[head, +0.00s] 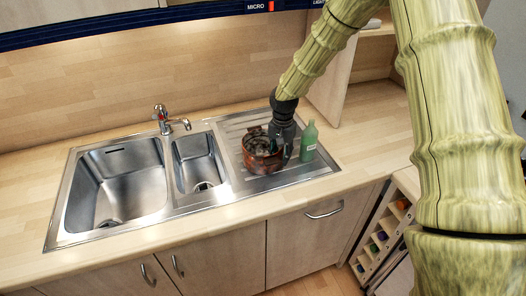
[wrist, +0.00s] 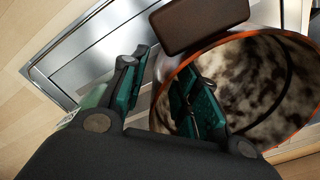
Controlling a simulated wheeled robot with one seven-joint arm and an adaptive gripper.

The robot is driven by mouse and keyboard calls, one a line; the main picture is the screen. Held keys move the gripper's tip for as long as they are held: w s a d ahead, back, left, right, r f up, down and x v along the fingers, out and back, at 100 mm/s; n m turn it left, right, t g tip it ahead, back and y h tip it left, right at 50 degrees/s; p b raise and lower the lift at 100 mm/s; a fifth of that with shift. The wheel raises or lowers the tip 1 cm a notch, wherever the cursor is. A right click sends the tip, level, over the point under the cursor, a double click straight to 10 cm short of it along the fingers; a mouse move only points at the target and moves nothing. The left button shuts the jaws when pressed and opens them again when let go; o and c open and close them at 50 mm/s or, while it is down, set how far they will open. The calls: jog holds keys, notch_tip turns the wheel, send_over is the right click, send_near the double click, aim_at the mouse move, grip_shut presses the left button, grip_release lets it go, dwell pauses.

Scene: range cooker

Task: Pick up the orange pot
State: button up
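The orange pot (head: 253,159), reddish-brown with dark patches, stands on the ribbed drainboard right of the sink. In the wrist view, its orange rim (wrist: 225,38), mottled inside and a brown handle (wrist: 200,22) show. My gripper (head: 279,153) is down at the pot's right side. In the wrist view, my gripper (wrist: 163,68) has its fingers apart, one outside the pot and the other over its opening, with the near wall between them. A gap shows between the fingers, and I cannot tell whether either touches the wall.
A green bottle (head: 309,142) stands close to the right of my gripper. A wooden shelf panel (head: 335,85) rises behind the bottle. The counter at the far left is clear.

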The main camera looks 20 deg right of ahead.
jog(key=shift+f, duration=0.8)
jog(key=shift+c, duration=0.3)
grip_shut()
jog(key=shift+r, duration=0.2)
